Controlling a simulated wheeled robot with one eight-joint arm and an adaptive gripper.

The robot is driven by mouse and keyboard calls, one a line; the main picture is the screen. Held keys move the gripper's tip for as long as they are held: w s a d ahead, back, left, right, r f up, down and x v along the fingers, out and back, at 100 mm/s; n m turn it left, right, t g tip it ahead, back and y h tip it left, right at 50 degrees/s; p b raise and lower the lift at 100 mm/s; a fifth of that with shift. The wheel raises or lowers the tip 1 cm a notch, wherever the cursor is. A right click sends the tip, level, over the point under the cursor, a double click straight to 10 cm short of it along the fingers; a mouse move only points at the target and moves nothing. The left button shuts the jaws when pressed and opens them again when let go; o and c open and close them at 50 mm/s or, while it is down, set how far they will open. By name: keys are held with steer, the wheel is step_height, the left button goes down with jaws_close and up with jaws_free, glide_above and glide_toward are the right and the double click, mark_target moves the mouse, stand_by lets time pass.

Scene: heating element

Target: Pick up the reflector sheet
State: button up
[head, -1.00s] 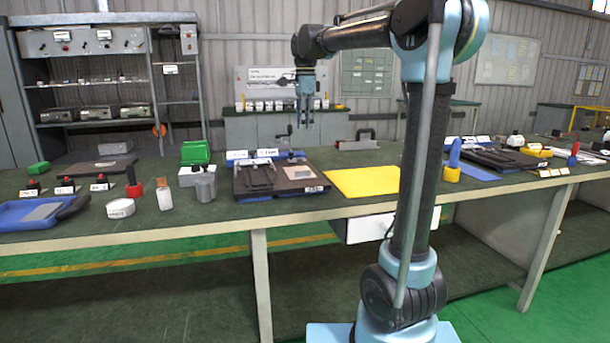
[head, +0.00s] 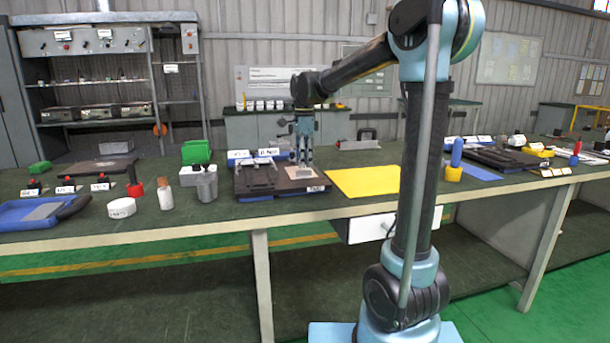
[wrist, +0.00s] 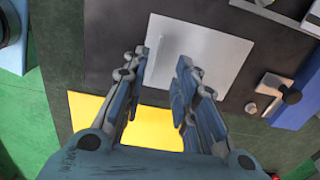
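The reflector sheet looks like a thin pale grey square plate (wrist: 208,45) lying flat on a dark board (wrist: 110,35) in the wrist view. A small thin upright mark shows near its left side. In the head view the sheet (head: 312,173) lies on the right part of the dark fixture (head: 285,189), partly hidden by my fingers. My gripper (wrist: 162,72) is open, its two fingers apart with nothing between them. It points down over the sheet's near part; it also shows in the head view (head: 302,160). Whether the fingertips touch the sheet cannot be told.
A yellow mat (head: 362,181) lies right of the fixture. Clamp-like metal parts (head: 257,172) stand on the fixture's left part.

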mark_target(304, 175)
steer(key=shift+s+f, duration=0.1)
steer(key=shift+f, duration=1.5)
jaws_close()
steer(key=shift+r, duration=0.1)
